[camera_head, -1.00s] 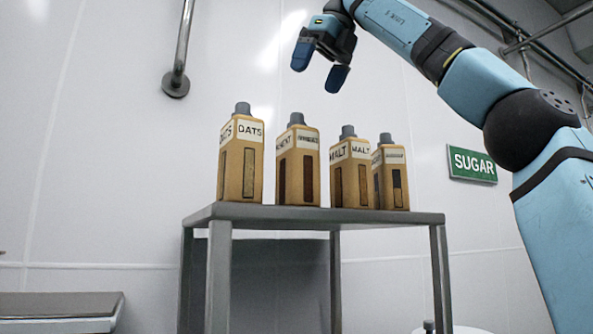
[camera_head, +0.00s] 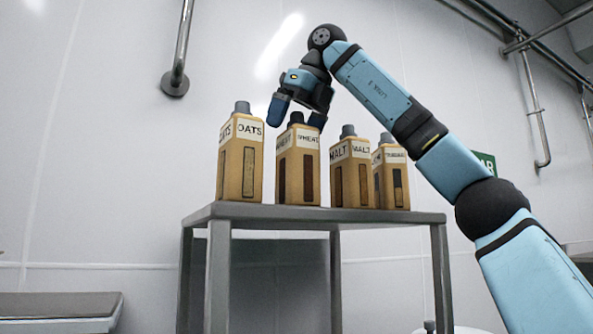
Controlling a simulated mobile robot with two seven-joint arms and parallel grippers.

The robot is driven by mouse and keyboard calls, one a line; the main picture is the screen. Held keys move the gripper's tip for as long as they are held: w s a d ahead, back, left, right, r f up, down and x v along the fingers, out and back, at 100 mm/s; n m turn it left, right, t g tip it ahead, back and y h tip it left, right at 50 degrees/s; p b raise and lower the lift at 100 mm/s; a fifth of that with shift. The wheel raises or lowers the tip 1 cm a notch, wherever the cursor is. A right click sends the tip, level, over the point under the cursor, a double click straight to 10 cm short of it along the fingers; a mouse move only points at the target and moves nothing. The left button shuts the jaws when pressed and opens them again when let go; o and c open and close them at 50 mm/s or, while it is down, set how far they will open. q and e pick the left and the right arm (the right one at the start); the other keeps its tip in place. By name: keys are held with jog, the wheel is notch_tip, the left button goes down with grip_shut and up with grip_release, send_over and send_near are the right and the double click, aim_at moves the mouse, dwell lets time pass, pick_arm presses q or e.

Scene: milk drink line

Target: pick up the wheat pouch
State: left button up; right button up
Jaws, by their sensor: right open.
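The wheat pouch (camera_head: 298,168) is a tan, bottle-shaped pack with a dark cap, a white label reading WHEAT and dark side windows. It stands upright on the grey metal table (camera_head: 330,218), second from the left. My right gripper (camera_head: 297,118) is open and points down over it. One blue finger is left of the cap and the other is right of it. I cannot tell whether the fingers touch the pouch. My left gripper is not in view.
The oats pouch (camera_head: 240,160) stands close on the left. The malt pouch (camera_head: 350,172) and a further tan pouch (camera_head: 391,178) stand on the right. A green sign (camera_head: 486,162) is partly hidden behind my right arm. A metal surface (camera_head: 60,306) is at the lower left.

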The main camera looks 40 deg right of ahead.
jog(key=shift+w+d+f, duration=0.1)
jog(key=shift+w+f, duration=0.15)
jog(key=shift+f, duration=0.05)
jog(key=shift+s+r, duration=0.1)
jog(key=shift+s, duration=0.15)
jog(key=shift+c, duration=0.2)
jog(key=c, duration=0.4)
grip_shut()
